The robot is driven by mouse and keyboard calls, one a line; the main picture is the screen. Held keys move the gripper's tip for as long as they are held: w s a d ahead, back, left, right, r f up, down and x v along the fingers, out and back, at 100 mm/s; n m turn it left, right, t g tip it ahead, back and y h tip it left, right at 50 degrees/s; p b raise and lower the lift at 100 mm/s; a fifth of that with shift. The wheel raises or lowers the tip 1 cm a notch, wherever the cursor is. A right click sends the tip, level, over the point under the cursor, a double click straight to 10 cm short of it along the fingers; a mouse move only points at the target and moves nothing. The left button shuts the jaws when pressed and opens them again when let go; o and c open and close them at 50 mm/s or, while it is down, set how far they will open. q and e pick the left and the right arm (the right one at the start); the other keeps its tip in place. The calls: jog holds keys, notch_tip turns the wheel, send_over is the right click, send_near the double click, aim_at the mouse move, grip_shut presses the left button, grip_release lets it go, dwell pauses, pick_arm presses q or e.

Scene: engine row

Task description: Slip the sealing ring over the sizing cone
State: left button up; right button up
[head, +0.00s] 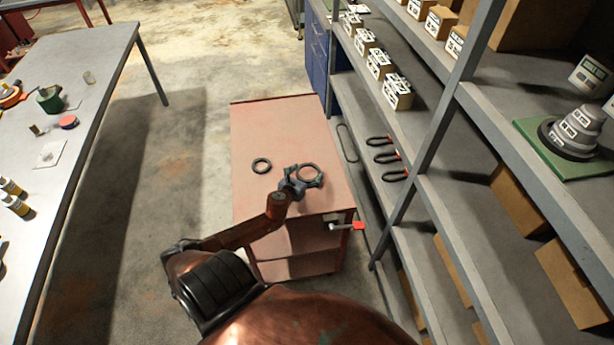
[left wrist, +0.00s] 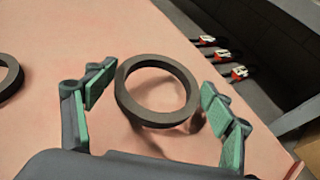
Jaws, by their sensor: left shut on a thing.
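My left gripper (head: 303,180) is over the pink cart top, with its fingers around a dark sealing ring (head: 312,173). In the left wrist view the ring (left wrist: 121,92) lies flat between the green pads of the left gripper (left wrist: 157,92), with a shadow beside it on the cart. A second, smaller black ring (head: 262,165) lies on the cart to the left; its edge shows in the left wrist view (left wrist: 8,75). A grey stepped cone (head: 580,128) with pale labels stands on a green base at the right, with a dark band around its foot. My right gripper is not in view.
The pink cart (head: 265,125) stands against a grey shelf rack (head: 440,205). Black loops with red tags (head: 384,157) lie on a shelf beside the cart. Small labelled boxes (head: 380,65) line the upper shelf. A workbench (head: 85,105) stands at left, with open floor between.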

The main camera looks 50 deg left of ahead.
pick_arm(q)
jog(key=s+d+r+p, duration=0.1)
jog(key=s+d+r, duration=0.8)
jog(key=d+r, duration=0.1)
jog(key=shift+d, duration=0.35)
jog(key=shift+s+r, duration=0.1)
